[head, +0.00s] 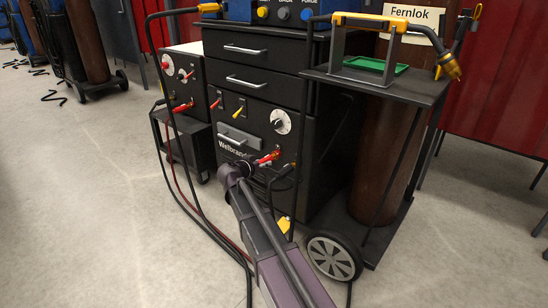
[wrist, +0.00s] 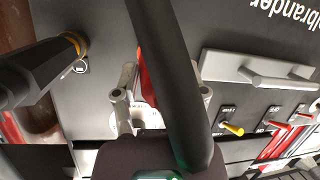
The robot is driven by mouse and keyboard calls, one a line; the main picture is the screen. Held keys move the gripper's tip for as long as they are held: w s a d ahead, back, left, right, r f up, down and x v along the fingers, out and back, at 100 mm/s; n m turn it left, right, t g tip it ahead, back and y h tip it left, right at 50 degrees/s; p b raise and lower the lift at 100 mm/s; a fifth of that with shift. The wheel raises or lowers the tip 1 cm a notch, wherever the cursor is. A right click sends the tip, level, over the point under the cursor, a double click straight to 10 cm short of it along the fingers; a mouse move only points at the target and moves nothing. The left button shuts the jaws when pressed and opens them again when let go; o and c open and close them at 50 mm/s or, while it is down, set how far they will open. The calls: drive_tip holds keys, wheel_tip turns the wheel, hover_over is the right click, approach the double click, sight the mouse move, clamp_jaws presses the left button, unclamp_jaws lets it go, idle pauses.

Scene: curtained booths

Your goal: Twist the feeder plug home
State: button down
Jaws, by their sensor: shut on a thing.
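The feeder plug looks to be the red plug (head: 268,157) low on the front of the black welder cabinet (head: 228,145). My gripper (head: 247,168) is at that panel, reaching up from below. In the wrist view, its two grey fingers (wrist: 166,88) stand either side of the red plug (wrist: 146,82) and are shut on it. A thick black cable (wrist: 172,70) crosses in front and hides much of the plug. The plug's seat in the panel and its turn angle are hidden.
A black plug with an orange ring (wrist: 72,44) sits close beside my gripper. A drawer handle (wrist: 265,78) and small switches (wrist: 232,128) are on the other side. A cylinder trolley wheel (head: 334,257) stands at right.

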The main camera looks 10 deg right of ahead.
drive_tip(key=shift+s+d+f+m+t+b, duration=0.15)
drive_tip(key=shift+m+t, duration=0.1)
drive_tip(key=shift+m, duration=0.15)
drive_tip(key=shift+s+r+m+t+b, duration=0.15)
drive_tip(key=shift+m+t, duration=0.1)
drive_tip(key=shift+m, duration=0.15)
drive_tip(key=shift+c, duration=0.3)
unclamp_jaws()
drive_tip(key=shift+w, duration=0.15)
